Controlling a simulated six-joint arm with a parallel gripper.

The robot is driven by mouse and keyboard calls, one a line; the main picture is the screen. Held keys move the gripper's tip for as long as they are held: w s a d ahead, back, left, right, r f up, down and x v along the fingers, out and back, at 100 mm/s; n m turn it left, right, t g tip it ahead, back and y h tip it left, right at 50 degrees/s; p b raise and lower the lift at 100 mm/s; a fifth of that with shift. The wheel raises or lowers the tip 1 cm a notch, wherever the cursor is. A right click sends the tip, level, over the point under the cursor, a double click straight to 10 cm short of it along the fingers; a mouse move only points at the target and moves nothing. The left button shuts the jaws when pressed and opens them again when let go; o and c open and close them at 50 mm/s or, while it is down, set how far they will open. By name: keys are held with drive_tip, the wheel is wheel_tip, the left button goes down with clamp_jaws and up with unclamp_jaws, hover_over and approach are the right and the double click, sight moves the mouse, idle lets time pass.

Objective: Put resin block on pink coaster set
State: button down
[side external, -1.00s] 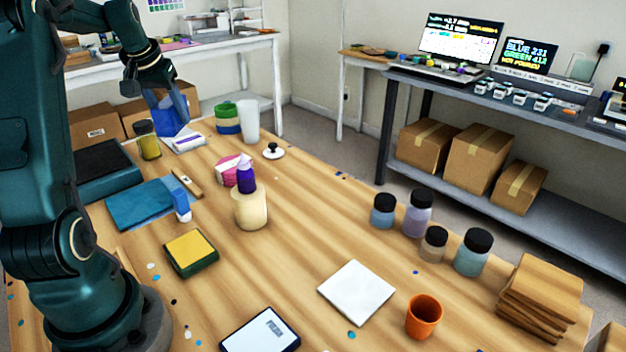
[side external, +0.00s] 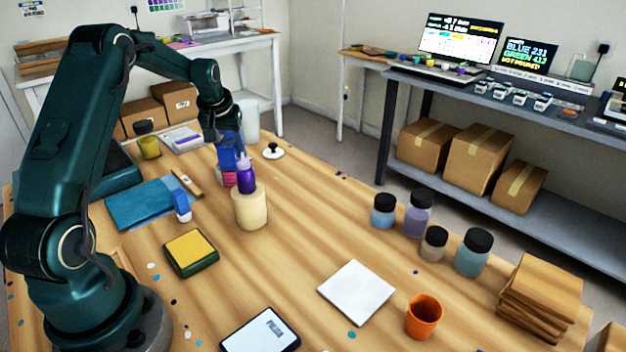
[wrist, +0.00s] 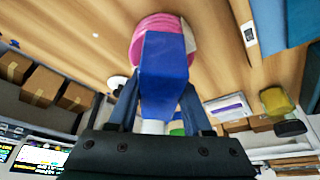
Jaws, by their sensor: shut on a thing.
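The pink coaster set (side external: 228,180) is directly below the block, partly hidden by the block and a purple bottle. In the wrist view the pink coaster set (wrist: 150,28) shows around the block's far end. I cannot tell whether block and coasters touch.
The purple bottle (side external: 246,174) and a cream cylinder (side external: 250,209) stand close to the coasters' right front. A white cup (side external: 249,122) and a black-knobbed white disc (side external: 273,151) are behind. Lidded jars (side external: 418,212) stand right. The front middle of the table has bare wood.

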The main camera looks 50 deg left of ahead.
drive_tip(key=shift+f, duration=0.15)
drive_tip(key=shift+c, duration=1.6)
unclamp_jaws()
drive_tip(key=shift+f, duration=0.1)
drive_tip(key=shift+r, duration=0.35)
drive_tip(key=v, duration=1.2)
drive_tip(key=s+d+r+m+t+h, duration=0.1)
drive_tip(key=s+d+r+m, duration=0.1)
drive_tip(key=d, duration=0.5)
drive_tip(key=s+d+r+m, duration=0.1)
drive_tip(key=s+d+m, duration=0.1)
drive_tip(key=d, duration=0.6)
drive_tip(key=s+d+f+m+t+h, duration=0.1)
drive_tip(key=s+d+f+m, duration=0.3)
drive_tip(key=s+d, duration=0.6)
drive_tip(key=shift+s+d+m+h, duration=0.4)
drive_tip(key=shift+s+m+h, duration=0.15)
drive_tip(key=shift+s, duration=0.45)
